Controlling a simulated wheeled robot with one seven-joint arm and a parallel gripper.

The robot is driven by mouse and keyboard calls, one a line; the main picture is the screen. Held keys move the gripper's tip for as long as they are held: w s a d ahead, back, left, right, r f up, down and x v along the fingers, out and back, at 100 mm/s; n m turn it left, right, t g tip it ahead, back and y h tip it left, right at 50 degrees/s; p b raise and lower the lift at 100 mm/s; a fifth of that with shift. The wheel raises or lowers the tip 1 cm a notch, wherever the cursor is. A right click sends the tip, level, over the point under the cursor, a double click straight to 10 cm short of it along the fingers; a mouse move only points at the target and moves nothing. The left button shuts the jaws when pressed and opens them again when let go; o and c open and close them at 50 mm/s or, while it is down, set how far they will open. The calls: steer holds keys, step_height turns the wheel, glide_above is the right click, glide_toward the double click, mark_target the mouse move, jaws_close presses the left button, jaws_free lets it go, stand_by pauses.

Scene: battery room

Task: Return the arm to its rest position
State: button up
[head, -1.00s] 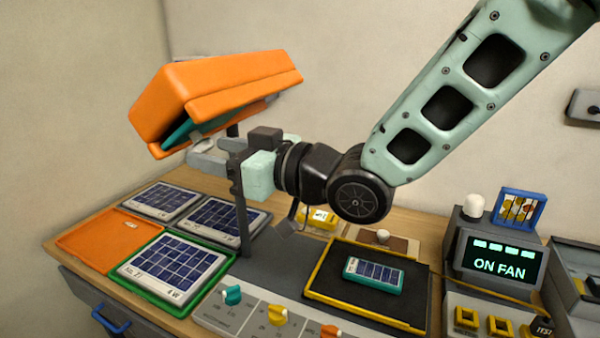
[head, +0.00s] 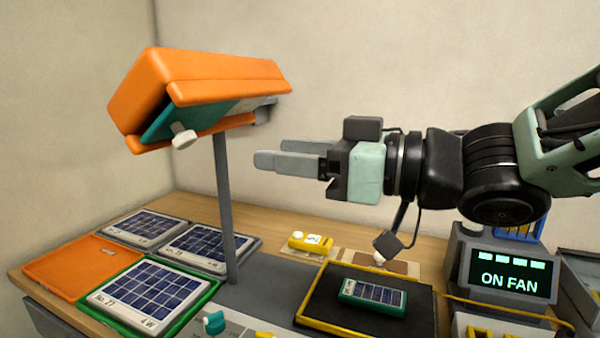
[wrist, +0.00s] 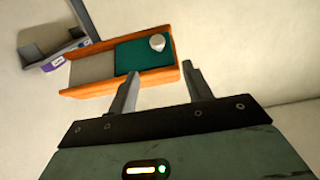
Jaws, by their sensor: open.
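My gripper (head: 290,155) is raised above the bench in the head view, pointing left, with its fingers to the right of the orange lamp hood (head: 200,90). The fingers are apart and nothing is between them. In the wrist view my gripper (wrist: 160,85) shows two spread grey fingers. The orange hood (wrist: 82,91) lies beyond them, its teal panel and pale knob (wrist: 157,42) in view. My arm reaches in from the right side of the head view.
The hood stands on a grey post (head: 224,210). Below are solar panels (head: 155,292), an orange tray (head: 60,272), and a small panel (head: 372,292) on a black mat (head: 320,308). A display unit (head: 505,272) reads "ON FAN". Open air surrounds my gripper.

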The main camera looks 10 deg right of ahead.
steer(key=shift+s+d, duration=0.2)
steer(key=shift+d, duration=0.15)
steer(key=shift+f, duration=0.1)
steer(key=w+d+f+m+h, duration=0.1)
steer(key=d+f+m+h, duration=0.1)
steer(key=f+h, duration=0.4)
steer(key=w+d+f+m+h, duration=0.1)
steer(key=f+m+h, duration=0.15)
steer(key=f, duration=0.55)
steer(key=s+d+f+g+h, duration=0.1)
steer(key=s+f+g+h, duration=0.2)
steer(key=s+f+g, duration=0.2)
steer(key=s+d+f+g+h, duration=0.2)
steer(key=s+f+g+h, duration=0.1)
steer(key=s, duration=0.7)
step_height(320, 180, down, 3)
steer(key=shift+s+d+r+n+g, duration=0.1)
steer(key=shift+s+d+n+g, duration=0.2)
steer(key=shift+g, duration=0.6)
steer(key=shift+a, duration=0.1)
